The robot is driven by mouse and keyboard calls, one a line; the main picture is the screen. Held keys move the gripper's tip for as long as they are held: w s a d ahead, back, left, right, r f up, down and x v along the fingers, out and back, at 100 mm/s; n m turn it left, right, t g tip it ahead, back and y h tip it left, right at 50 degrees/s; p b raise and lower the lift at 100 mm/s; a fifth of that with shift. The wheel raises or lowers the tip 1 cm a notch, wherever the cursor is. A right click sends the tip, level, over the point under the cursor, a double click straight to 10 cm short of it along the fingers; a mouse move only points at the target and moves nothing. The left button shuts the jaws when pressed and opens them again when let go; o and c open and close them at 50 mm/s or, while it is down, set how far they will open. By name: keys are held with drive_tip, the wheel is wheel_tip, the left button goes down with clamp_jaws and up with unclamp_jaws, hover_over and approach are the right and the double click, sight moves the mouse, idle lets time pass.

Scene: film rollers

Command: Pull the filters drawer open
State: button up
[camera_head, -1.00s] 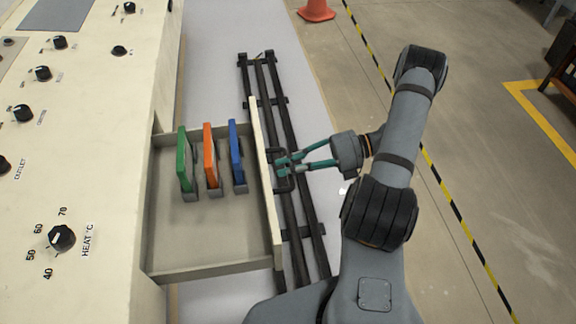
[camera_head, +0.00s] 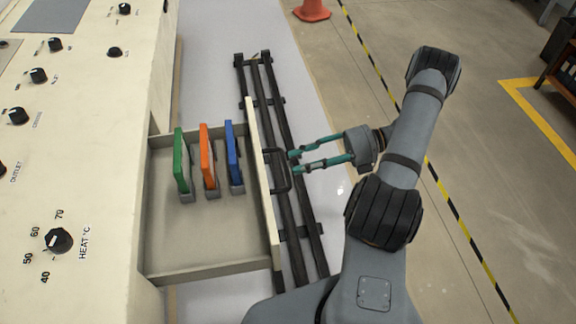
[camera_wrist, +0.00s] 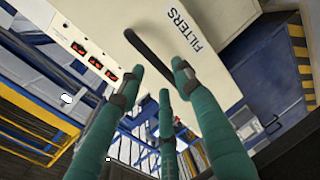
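The filters drawer (camera_head: 210,268) stands pulled out from the cream machine in the head view. It holds a green filter (camera_head: 181,160), an orange filter (camera_head: 207,157) and a blue filter (camera_head: 232,152), all upright. Its dark handle (camera_head: 284,172) is on the front panel. The wrist view shows the panel with the "FILTERS" label (camera_wrist: 181,30) and the handle (camera_wrist: 150,54). My gripper (camera_head: 293,162) is open and empty, its teal fingers just right of the handle and apart from it. The wrist view shows the spread fingers (camera_wrist: 160,80).
The cream machine (camera_head: 95,150) with knobs fills the left. Dark rails (camera_head: 262,85) run along the floor past the drawer front. An orange cone (camera_head: 312,10) stands at the top. The floor right of my arm is clear up to a dark shelf (camera_head: 562,70).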

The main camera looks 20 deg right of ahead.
sight(287, 167)
drive_tip(key=v, duration=0.7)
drive_tip(key=shift+d, duration=0.2)
drive_tip(key=x, duration=1.1)
drive_tip(key=shift+a, duration=0.75)
drive_tip(key=shift+f, duration=0.1)
